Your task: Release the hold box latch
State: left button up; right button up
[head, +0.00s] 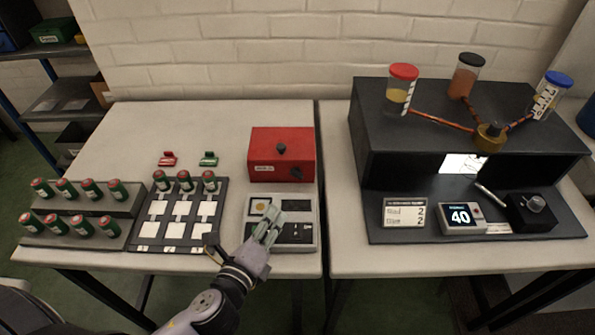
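A red box (282,157), which looks like the hold box, stands at the back right of the left table. It has a small label on its front, a dark knob on top and another dark knob or latch (297,174) at the front right. My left gripper (270,215) is in front of the red box, apart from it, over a grey tray (311,210) with dark recesses. Its fingers point away from me and lie close together; whether they are open or shut is unclear. The gripper hides part of the tray. My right gripper is out of view.
Green cylinders with red tops stand on a stepped rack (128,238) and at the back of a dark board (223,192). A red clip (168,159) and a green clip (208,159) lie behind. A black apparatus (372,150) fills the right table.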

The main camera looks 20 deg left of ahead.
pick_arm(q)
jog(key=p, duration=0.1)
send_near(295, 176)
jog(key=x, duration=0.7)
jog(key=shift+w+d+p, duration=0.1)
jog(key=shift+d+p, duration=0.05)
jog(key=shift+p, duration=0.15)
jog(key=shift+w+f, duration=0.2)
jog(key=shift+w, duration=0.5)
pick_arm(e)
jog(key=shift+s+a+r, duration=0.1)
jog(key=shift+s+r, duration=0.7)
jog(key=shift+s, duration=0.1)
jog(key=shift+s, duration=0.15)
pick_arm(q)
grip_shut()
